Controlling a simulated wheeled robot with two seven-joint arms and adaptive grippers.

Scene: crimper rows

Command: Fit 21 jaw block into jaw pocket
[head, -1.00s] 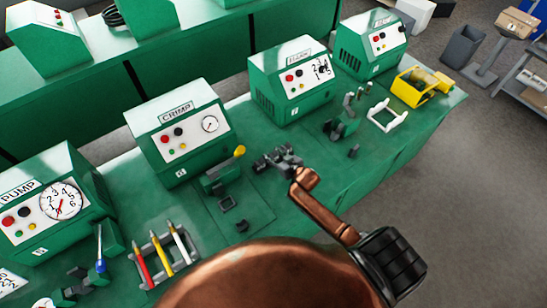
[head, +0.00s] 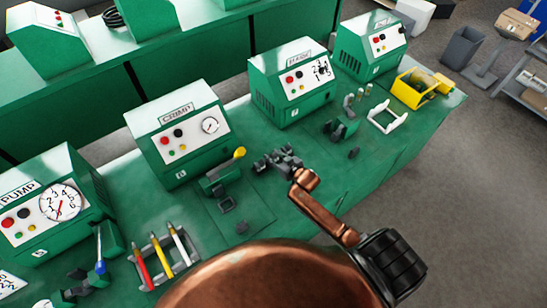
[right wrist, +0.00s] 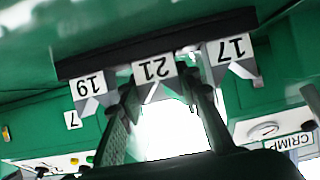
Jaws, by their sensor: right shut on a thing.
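The jaw block labelled 21 (right wrist: 156,74) is grey with a white number plate, upside down in the right wrist view. It sits between the fingertips of my right gripper (right wrist: 163,95), which is shut on it. In the head view my right gripper (head: 280,162) is low over the bench, right of the green crimper (head: 221,184) with the yellow knob. Whether the block is clear of its support cannot be told. My left gripper is not in view.
Blocks labelled 19 (right wrist: 87,91) and 17 (right wrist: 232,53) flank block 21, close to a black bar (right wrist: 120,56). The CRIMP machine (head: 178,135) stands behind the crimper. A rack of coloured tools (head: 142,268) and a white frame (head: 388,117) are on the bench.

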